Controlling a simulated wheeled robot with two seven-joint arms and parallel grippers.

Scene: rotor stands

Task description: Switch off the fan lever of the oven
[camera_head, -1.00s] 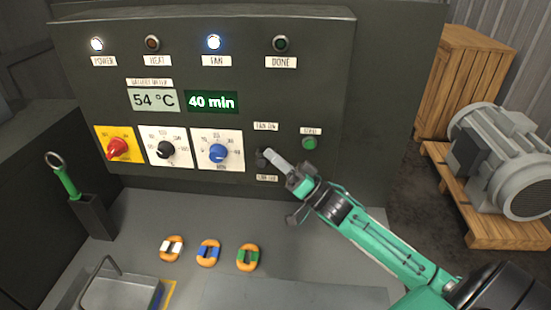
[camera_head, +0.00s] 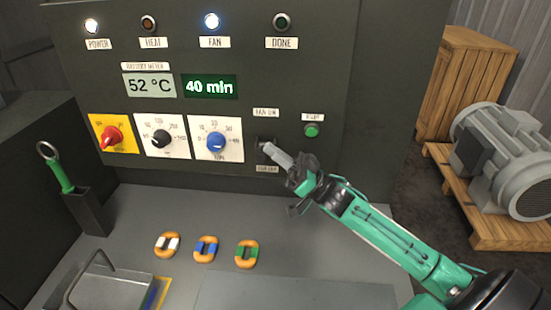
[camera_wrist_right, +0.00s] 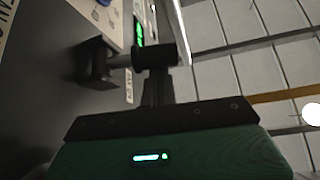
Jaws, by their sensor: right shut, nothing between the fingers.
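The fan lever (camera_head: 277,154) is a grey rod sticking out of a dark mount on the oven panel, between the fan-on label (camera_head: 265,113) and the lower label (camera_head: 267,169). It points outward, right and slightly down in the head view. The fan lamp (camera_head: 211,21) is lit white. My right gripper (camera_head: 298,182) is shut with nothing between its fingers, right at the lever's outer end. In the right wrist view the lever rod (camera_wrist_right: 121,60) reaches a dark cylindrical part near the gripper. Whether they touch is unclear. My left gripper is out of view.
A green button (camera_head: 312,131) sits right of the lever. Red, black and blue knobs (camera_head: 216,142) are to its left. Three orange rings (camera_head: 205,249) lie on the grey bench below. A motor on a wooden pallet (camera_head: 505,234) stands at the right.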

